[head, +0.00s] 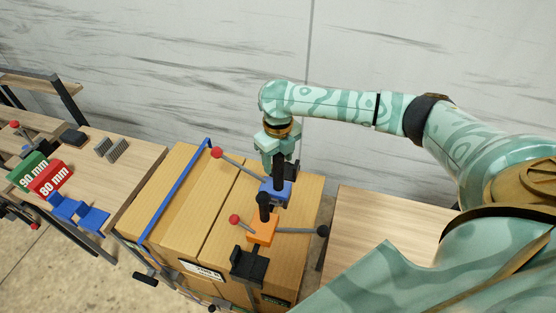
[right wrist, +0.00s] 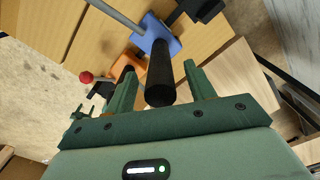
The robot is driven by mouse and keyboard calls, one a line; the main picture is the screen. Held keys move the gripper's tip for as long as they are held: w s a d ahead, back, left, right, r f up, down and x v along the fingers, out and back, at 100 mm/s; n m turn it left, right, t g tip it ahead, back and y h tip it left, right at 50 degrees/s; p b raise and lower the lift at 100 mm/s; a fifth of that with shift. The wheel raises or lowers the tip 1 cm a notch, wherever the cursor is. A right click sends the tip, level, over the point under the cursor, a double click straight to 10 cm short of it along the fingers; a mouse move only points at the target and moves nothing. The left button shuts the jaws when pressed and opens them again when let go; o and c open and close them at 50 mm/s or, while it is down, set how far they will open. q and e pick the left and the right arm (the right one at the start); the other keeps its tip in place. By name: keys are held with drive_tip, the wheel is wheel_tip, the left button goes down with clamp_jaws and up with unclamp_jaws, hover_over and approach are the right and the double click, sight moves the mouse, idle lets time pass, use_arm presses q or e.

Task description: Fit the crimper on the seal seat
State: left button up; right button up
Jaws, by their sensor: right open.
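Two lever tools stand on the cardboard boxes, and I cannot tell for sure which is the crimper. One has a blue body (head: 275,192), a black post and a red-knobbed lever. The other has an orange body (head: 263,229), a black post and red and black knobs. My right gripper (head: 277,152) points down over the blue tool. In the right wrist view, its open fingers (right wrist: 160,78) stand either side of the blue tool's black post (right wrist: 160,82), with gaps visible. The blue tool's body (right wrist: 157,36) also shows there. I cannot make out the seal seat. My left gripper is out of view.
A blue strap (head: 175,194) runs over the boxes (head: 218,205) at left. A side table (head: 95,205) holds a green 90 mm block (head: 27,172), a red 80 mm block (head: 50,179) and blue parts (head: 80,214). A wooden surface (head: 372,225) at right looks bare.

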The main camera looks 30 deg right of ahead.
wheel_tip(320, 180, up, 15)
drive_tip(key=p, duration=0.3)
idle(0.3)
